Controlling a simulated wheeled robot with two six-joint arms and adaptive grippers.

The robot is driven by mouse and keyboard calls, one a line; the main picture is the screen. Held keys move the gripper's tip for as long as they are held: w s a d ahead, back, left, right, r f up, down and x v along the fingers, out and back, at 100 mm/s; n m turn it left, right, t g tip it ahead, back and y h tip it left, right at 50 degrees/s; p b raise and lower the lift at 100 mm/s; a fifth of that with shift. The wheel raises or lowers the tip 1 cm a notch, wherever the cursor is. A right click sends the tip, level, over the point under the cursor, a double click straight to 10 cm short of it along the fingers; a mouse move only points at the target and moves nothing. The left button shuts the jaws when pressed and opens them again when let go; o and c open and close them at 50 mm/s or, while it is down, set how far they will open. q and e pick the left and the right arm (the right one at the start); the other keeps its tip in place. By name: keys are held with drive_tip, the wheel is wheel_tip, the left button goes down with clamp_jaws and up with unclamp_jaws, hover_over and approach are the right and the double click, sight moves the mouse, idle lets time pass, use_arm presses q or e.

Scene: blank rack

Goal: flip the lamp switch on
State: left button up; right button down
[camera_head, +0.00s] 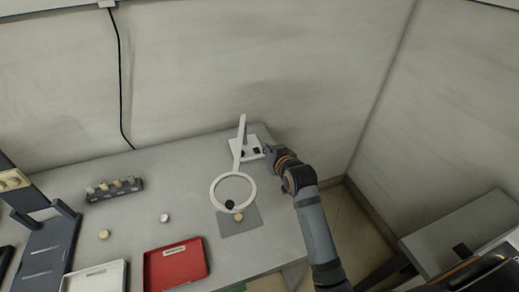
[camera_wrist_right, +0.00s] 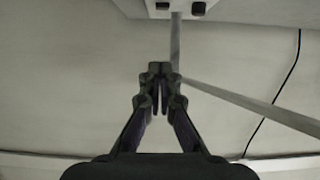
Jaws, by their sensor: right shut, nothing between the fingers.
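A white ring lamp (camera_head: 213,193) stands at the back right of the grey table. Its ring hangs over a grey mat, and its pale base (camera_head: 236,154) carries two small dark switches (camera_head: 256,150). In the right wrist view the base (camera_wrist_right: 180,10) is at the top edge with two dark switches (camera_wrist_right: 198,8), cut by the frame. My right gripper (camera_head: 268,149) is shut and empty, close to the right side of the base; its shut fingertips (camera_wrist_right: 159,68) appear below the switches in the wrist view, apart from them in the picture. I cannot tell which way the switches are set.
A grey mat (camera_head: 240,228) under the ring holds a dark disc and a tan disc. A red tray (camera_head: 175,265), a white tray (camera_head: 95,278) and a dark rack with several pegs (camera_head: 114,189) are on the left. The lamp's arm rises beside my gripper.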

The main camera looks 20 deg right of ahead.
sight(257, 148)
drive_tip(key=x, duration=0.9)
wheel_tip(257, 148, down, 3)
drive_tip(key=shift+r, duration=0.2)
use_arm(q)
drive_tip(key=shift+w+r+t, duration=0.15)
drive_tip(key=shift+w, duration=0.55)
drive_tip(key=shift+w+r+t, duration=0.15)
drive_tip(key=shift+w, duration=0.55)
use_arm(e)
drive_tip(key=shift+s+f, duration=0.25)
drive_tip(key=shift+f, duration=0.5)
use_arm(q)
drive_tip(key=shift+w, duration=0.1)
use_arm(e)
drive_tip(key=shift+s+f+p, duration=0.15)
drive_tip(key=shift+f+p, duration=0.25)
drive_tip(key=shift+p, duration=0.05)
use_arm(q)
drive_tip(key=shift+r, duration=0.25)
drive_tip(key=shift+w+r+p, duration=0.1)
drive_tip(key=shift+r+p, duration=0.85)
use_arm(e)
drive_tip(key=shift+r, duration=0.85)
